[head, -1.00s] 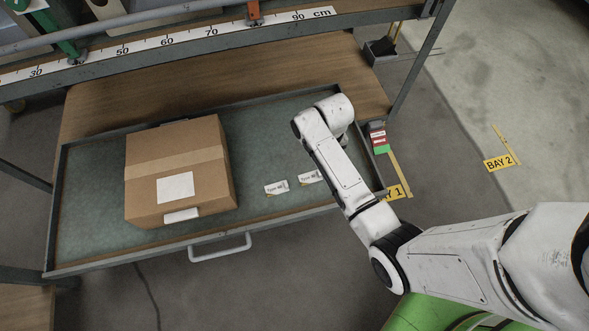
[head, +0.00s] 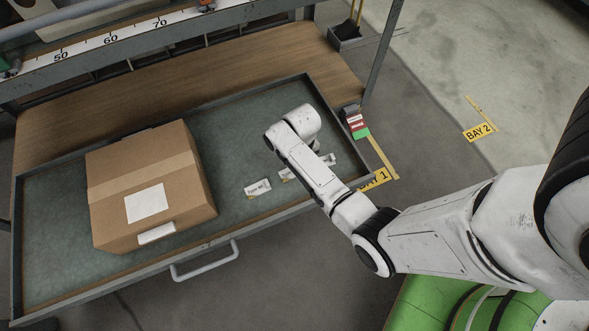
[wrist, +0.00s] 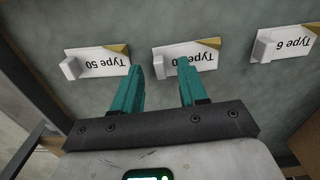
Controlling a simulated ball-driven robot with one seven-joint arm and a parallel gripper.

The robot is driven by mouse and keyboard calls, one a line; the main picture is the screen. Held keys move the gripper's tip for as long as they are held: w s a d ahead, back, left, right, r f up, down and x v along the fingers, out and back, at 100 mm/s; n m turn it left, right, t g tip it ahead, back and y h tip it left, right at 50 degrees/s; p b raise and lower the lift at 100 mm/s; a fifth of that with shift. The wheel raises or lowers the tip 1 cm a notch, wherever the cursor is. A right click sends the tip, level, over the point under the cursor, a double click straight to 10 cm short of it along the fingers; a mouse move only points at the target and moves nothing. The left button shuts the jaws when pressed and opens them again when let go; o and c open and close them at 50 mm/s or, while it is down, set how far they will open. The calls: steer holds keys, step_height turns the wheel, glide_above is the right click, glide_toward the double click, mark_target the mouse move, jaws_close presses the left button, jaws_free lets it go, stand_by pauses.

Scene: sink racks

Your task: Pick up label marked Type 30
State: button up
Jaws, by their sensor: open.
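Several white labels with raised tabs and gold corners lie in the green-lined drawer (head: 225,130). In the wrist view their print is upside down. The left label (wrist: 95,62) appears to read Type 50. The middle label (wrist: 203,58) reads Type with a number ending in 0, its first digit covered by a finger. The right label (wrist: 285,45) appears to read Type 6. My gripper (wrist: 160,67) is open and empty, with teal fingers. One fingertip overlaps the middle label, the other lies in the gap left of it. In the head view my arm hides the gripper.
A closed cardboard box (head: 180,175) fills the drawer's left part. The drawer has a raised rim and a front handle (head: 205,262). A small red and green item (head: 357,125) is by the right corner. The wooden worktop (head: 250,65) lies behind.

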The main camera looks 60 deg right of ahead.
steer(key=shift+f, duration=0.5)
steer(key=shift+c, duration=0.2)
jaws_close()
